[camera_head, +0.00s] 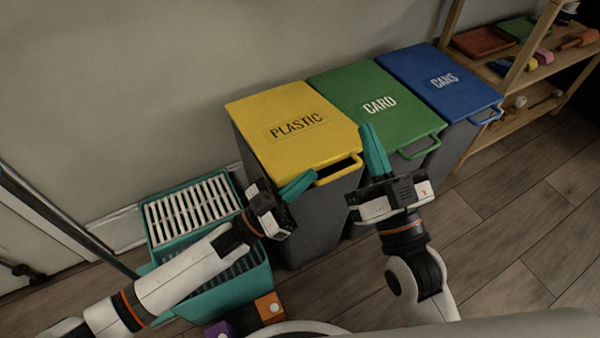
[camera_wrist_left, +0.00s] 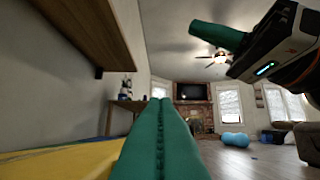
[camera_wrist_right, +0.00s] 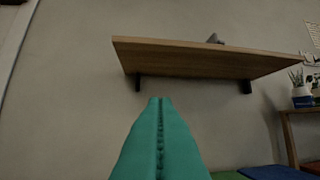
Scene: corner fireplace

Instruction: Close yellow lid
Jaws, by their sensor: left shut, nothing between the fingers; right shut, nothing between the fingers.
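The yellow lid (camera_head: 285,107), marked PLASTIC, lies flat over the left bin, with its handle (camera_head: 339,170) at the front edge. No gap shows under the lid from above. My left gripper (camera_head: 297,186) is shut and empty, in front of the lid's front edge and left of the handle. The yellow surface also shows at the lower left of the left wrist view (camera_wrist_left: 62,162). My right gripper (camera_head: 374,150) is shut and empty, pointing up just right of the yellow handle, in front of the green lid. Whether either fingertip touches a bin is unclear.
A green CARD lid (camera_head: 370,98) and a blue CANS lid (camera_head: 436,80) cover the neighbouring bins. A teal crate with a white grate (camera_head: 190,212) stands left. A wooden shelf (camera_head: 520,75) stands right. A wall shelf (camera_wrist_right: 205,60) hangs overhead. Floor at right is clear.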

